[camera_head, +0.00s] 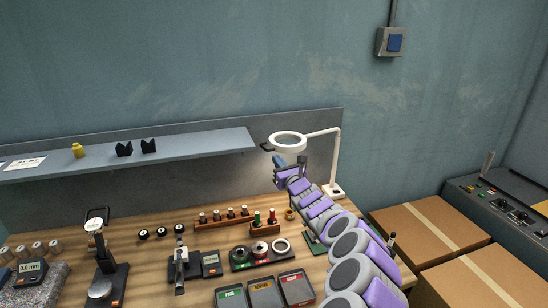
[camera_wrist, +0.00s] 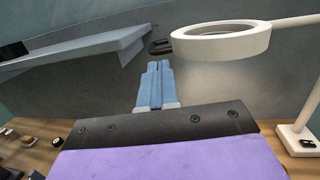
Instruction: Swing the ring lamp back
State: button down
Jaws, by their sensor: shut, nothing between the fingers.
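The ring lamp has a white ring head (camera_head: 288,141) on a thin white arm and post (camera_head: 335,160). Its base (camera_head: 333,190) stands on the bench at the back right. In the wrist view the ring head (camera_wrist: 222,42) is at the upper right, with a dark handle (camera_wrist: 160,47) on its left side. My gripper (camera_head: 291,166) is just below the ring head in the head view. In the wrist view its blue fingers (camera_wrist: 157,68) are together and empty, pointing towards the handle. They look close to the handle, but I cannot tell whether they touch it.
A grey shelf (camera_head: 200,146) runs along the back panel to the left of the lamp. Gauges, small trays (camera_head: 264,292) and racks crowd the wooden bench (camera_head: 150,252). Cardboard boxes (camera_head: 430,228) and a control console (camera_head: 500,210) stand at the right.

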jog(key=shift+x, duration=1.85)
jog(key=shift+a+b, duration=0.1)
jog(key=shift+b, duration=0.2)
